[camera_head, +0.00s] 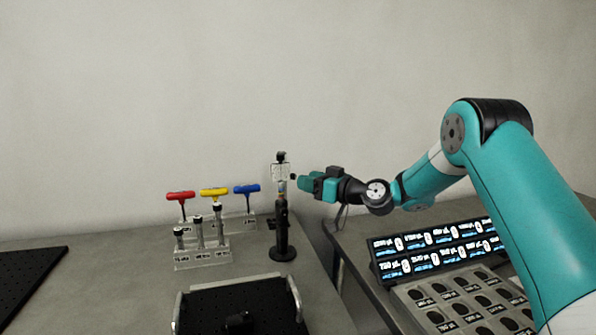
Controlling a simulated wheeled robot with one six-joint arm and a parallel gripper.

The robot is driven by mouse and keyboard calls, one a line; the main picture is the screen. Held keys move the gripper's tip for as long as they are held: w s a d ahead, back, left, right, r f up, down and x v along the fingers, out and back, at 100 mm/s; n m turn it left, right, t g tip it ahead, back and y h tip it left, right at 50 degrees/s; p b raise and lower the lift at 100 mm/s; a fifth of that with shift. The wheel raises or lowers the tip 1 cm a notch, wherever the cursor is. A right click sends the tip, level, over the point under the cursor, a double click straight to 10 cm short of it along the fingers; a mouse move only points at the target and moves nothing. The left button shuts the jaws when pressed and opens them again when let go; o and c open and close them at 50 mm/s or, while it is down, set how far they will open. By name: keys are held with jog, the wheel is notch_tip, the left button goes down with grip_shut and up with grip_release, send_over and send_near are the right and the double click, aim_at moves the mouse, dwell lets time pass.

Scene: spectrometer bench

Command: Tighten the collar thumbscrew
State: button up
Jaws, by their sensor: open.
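A black post stand (282,235) with a round base stands upright near the back right of the left bench. A small clear mount (281,172) with a dark top sits at its upper end. The collar thumbscrew is too small to tell apart on the post. My gripper (297,180) points left, its tips at or just beside the upper post below the clear mount. It is open. I cannot tell whether the tips touch the post.
A black board with side handles (242,305) lies in front. A labelled tray (445,310) and lit panel (432,250) are at the right.

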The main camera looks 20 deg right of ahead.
aim_at(295, 177)
jog(key=shift+p+x, duration=0.45)
jog(key=shift+x, duration=1.55)
grip_shut()
